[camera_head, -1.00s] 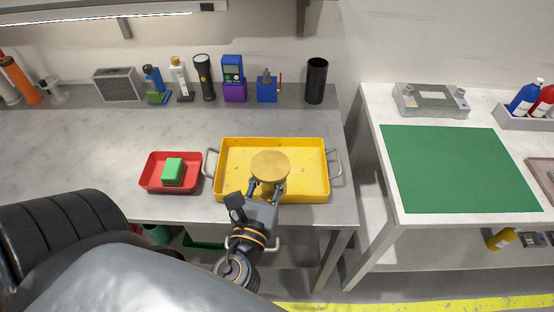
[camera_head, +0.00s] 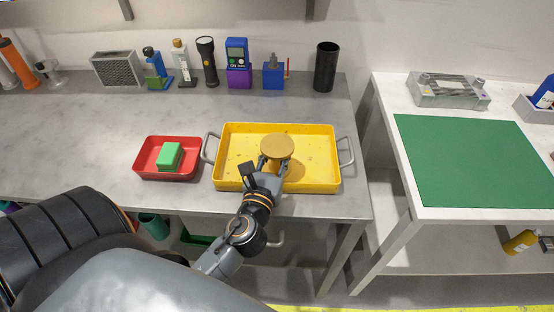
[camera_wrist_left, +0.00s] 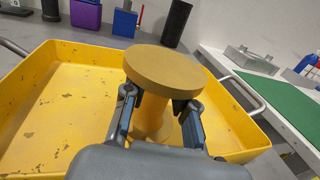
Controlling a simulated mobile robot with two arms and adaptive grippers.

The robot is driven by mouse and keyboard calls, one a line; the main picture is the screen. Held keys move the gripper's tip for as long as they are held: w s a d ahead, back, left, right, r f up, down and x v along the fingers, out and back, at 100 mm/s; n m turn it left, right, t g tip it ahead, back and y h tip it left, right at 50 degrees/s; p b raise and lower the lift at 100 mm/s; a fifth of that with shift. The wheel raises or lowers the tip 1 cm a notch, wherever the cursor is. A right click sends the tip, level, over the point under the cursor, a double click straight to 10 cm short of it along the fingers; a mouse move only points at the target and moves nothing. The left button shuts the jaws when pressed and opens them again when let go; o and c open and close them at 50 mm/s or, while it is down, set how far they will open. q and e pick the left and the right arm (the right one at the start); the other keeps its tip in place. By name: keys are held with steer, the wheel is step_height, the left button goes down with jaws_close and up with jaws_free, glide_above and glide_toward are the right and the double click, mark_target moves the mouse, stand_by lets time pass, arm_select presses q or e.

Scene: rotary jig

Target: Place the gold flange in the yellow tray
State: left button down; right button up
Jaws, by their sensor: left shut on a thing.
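The gold flange (camera_head: 277,147) has a round disc on top of a narrower stem. My left gripper (camera_head: 271,165) is shut on its stem below the disc. The flange also shows in the left wrist view (camera_wrist_left: 165,70), upright between the two fingers of the gripper (camera_wrist_left: 155,115). The yellow tray (camera_head: 235,150) lies on the grey bench, and the flange is over its right half. I cannot tell whether the flange's base touches the tray floor. The right gripper is in neither view.
A red tray (camera_head: 145,160) with a green block (camera_head: 169,156) stands left of the yellow tray. Tray handles (camera_head: 346,151) stick out at both ends. Bottles, a torch (camera_head: 206,62) and a black cylinder (camera_head: 326,67) line the wall. A white table with a green mat (camera_head: 465,160) stands right.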

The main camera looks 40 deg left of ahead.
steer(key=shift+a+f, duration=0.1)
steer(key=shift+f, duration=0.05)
arm_select(q)
steer(key=shift+f, duration=0.15)
steer(key=c, duration=1.5)
jaws_free()
steer(key=shift+f, duration=0.15)
steer(key=o, duration=0.4)
steer(key=shift+o, duration=0.2)
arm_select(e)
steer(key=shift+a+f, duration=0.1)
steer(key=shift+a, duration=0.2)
arm_select(q)
steer(key=b+v, duration=0.3)
steer(key=v, duration=0.8)
steer(key=shift+b, duration=0.35)
steer(key=shift+s+d+r, duration=0.15)
steer(key=shift+s+r, duration=0.1)
steer(key=shift+s, duration=0.3)
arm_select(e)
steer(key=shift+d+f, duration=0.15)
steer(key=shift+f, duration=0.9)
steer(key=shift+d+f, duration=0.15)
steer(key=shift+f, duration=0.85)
